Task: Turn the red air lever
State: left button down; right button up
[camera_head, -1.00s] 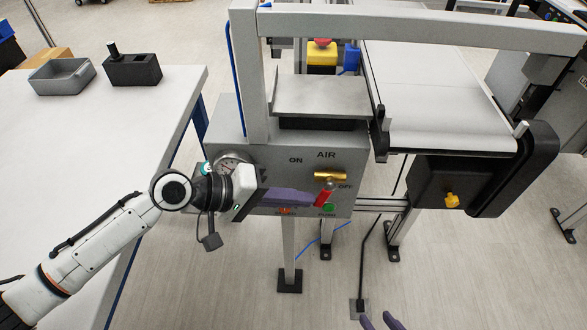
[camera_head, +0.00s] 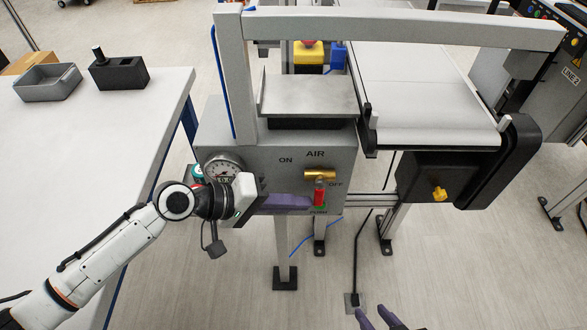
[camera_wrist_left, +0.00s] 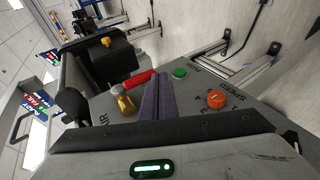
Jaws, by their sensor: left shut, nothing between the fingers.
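The red air lever (camera_head: 319,193) hangs downward from a brass valve (camera_head: 320,174) on the grey panel, below the AIR label. My left gripper (camera_head: 309,202) has its purple fingers shut and empty, with the tips just left of the lever. In the left wrist view the lever (camera_wrist_left: 138,82) lies beside the shut fingers (camera_wrist_left: 158,95); I cannot tell whether they touch. The brass valve also shows there (camera_wrist_left: 123,103). My right gripper (camera_head: 377,318) shows only its two purple fingers at the bottom edge, spread apart and away from the panel.
A pressure gauge (camera_head: 221,170) sits on the panel behind my left wrist. A green button (camera_wrist_left: 179,72) and an orange-red knob (camera_wrist_left: 216,98) are near the fingers. A conveyor (camera_head: 425,90) stands to the right, and a white table (camera_head: 80,160) to the left.

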dwell(0.3)
